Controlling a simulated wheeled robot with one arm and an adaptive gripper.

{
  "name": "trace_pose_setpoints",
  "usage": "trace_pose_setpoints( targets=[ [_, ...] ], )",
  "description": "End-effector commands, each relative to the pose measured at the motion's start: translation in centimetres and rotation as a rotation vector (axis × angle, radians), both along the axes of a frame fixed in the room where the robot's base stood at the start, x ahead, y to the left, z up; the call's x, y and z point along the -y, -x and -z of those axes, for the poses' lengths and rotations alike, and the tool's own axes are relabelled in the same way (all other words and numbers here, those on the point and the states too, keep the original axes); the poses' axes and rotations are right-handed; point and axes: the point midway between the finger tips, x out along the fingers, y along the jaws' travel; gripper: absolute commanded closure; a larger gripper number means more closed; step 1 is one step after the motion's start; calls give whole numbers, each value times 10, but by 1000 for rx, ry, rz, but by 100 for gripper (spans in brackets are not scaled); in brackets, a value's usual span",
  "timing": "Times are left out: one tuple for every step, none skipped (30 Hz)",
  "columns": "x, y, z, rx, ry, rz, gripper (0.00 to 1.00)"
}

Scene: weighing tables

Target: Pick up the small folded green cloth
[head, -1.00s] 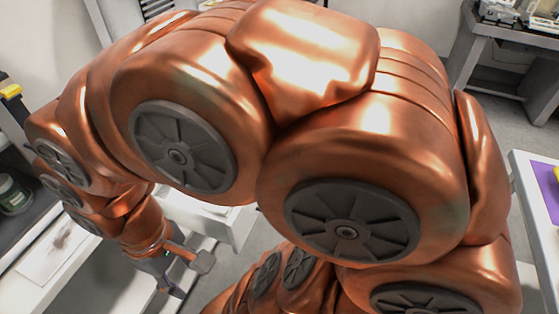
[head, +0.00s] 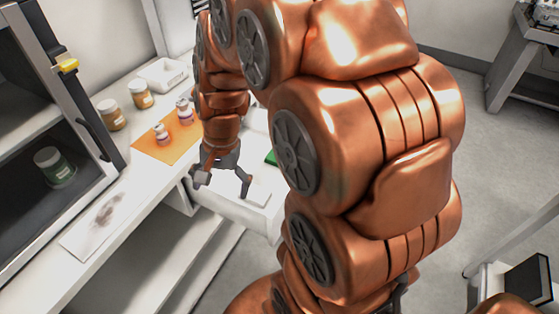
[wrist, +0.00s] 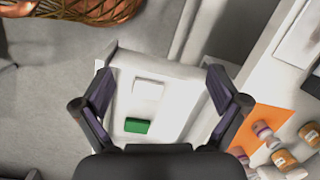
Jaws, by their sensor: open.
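The green cloth (wrist: 137,126) is a small, flat rectangle in a white drawer-like tray (wrist: 122,112) in the wrist view. In the head view, only an edge of the green cloth (head: 270,157) shows beside my arm, which hides the rest. A white folded piece (wrist: 148,89) lies near it in the same tray. My gripper (head: 224,187) is open and empty above the tray (head: 238,212). In the wrist view, the cloth lies between the two spread fingers of my gripper (wrist: 160,82), below them and apart from them.
The white counter (head: 150,205) runs along the left. A dark cabinet (head: 35,120) holds a green jar. Open floor (head: 500,170) lies to the right.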

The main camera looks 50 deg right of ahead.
Motion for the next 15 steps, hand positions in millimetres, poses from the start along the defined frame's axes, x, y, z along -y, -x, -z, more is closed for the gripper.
trace_pose_setpoints(
  targets=[
    [13,-14,8,-3,-13,97,3],
    [20,-23,12,-2,-21,154,3],
    [30,-34,17,-1,-29,231,3],
    [38,-42,21,2,-36,290,3],
    [46,-49,25,0,-44,348,3],
    [57,-58,32,-4,-57,426,3],
    [66,-64,36,-6,-65,485,3],
    [75,-71,40,-4,-72,542,3],
    [89,-80,47,-4,-83,622,3],
    [100,-86,52,-4,-91,681,3],
    [110,-91,57,-3,-98,740,3],
    [124,-97,65,-7,-111,820,3],
    [135,-101,71,-13,-120,878,3],
    [146,-105,77,-14,-130,938,3],
    [161,-110,84,-13,-141,1017,3]
  ],
)
